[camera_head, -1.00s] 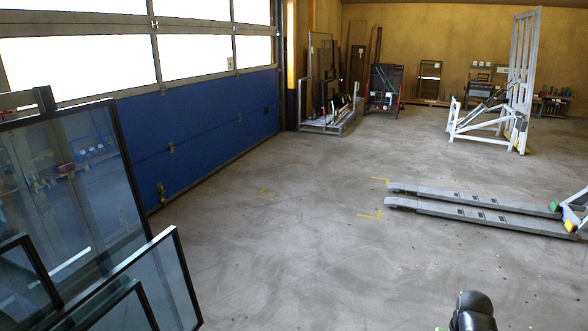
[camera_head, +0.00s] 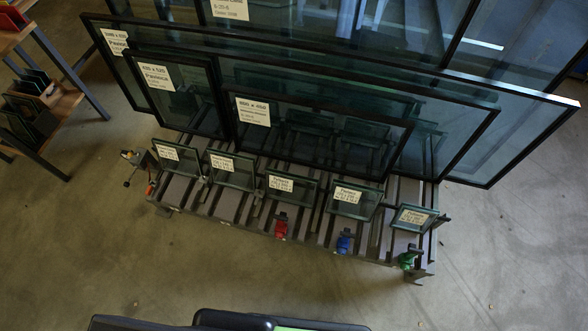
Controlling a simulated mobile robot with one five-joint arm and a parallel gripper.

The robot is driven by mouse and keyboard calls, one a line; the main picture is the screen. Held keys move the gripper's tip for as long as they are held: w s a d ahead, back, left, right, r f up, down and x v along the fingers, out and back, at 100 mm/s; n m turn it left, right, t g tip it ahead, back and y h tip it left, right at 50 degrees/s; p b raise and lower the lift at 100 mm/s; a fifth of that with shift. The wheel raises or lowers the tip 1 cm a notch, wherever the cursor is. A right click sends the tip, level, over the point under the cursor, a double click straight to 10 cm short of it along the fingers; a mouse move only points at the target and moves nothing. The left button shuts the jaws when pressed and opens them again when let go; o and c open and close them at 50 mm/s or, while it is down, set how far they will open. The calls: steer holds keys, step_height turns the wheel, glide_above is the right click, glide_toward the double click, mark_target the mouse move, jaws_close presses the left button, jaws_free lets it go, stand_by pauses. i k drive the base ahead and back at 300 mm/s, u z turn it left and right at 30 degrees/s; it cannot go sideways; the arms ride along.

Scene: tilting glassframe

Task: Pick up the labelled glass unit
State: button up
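Several dark-framed glass units with white labels lean on a rack (camera_head: 240,213). Small labelled units stand in a row along its front: one at the left (camera_head: 178,157), one beside it (camera_head: 232,170), one in the middle (camera_head: 290,186), one right of that (camera_head: 354,200) and one at the right end (camera_head: 414,218). Behind them stand a medium labelled unit (camera_head: 178,95), a wide labelled unit (camera_head: 318,132) and larger panes (camera_head: 545,125), which overlap. I cannot tell which labelled unit the task means. My gripper is not in view.
Red (camera_head: 281,228), blue (camera_head: 344,242) and green (camera_head: 407,260) clamp-like parts sit along the rack's front edge. A wooden shelf (camera_head: 52,102) with small dark pieces stands at upper left. The floor (camera_head: 130,250) in front of the rack is clear.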

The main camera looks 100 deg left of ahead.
mark_target(290, 189)
steer(key=u, duration=1)
steer(key=k, duration=0.15)
steer(key=u, duration=3.45)
steer(key=i, duration=0.95)
steer(key=u, duration=0.2)
steer(key=k, duration=0.85)
steer(key=z, duration=0.25)
steer(key=i, duration=0.85)
steer(key=u, duration=0.1)
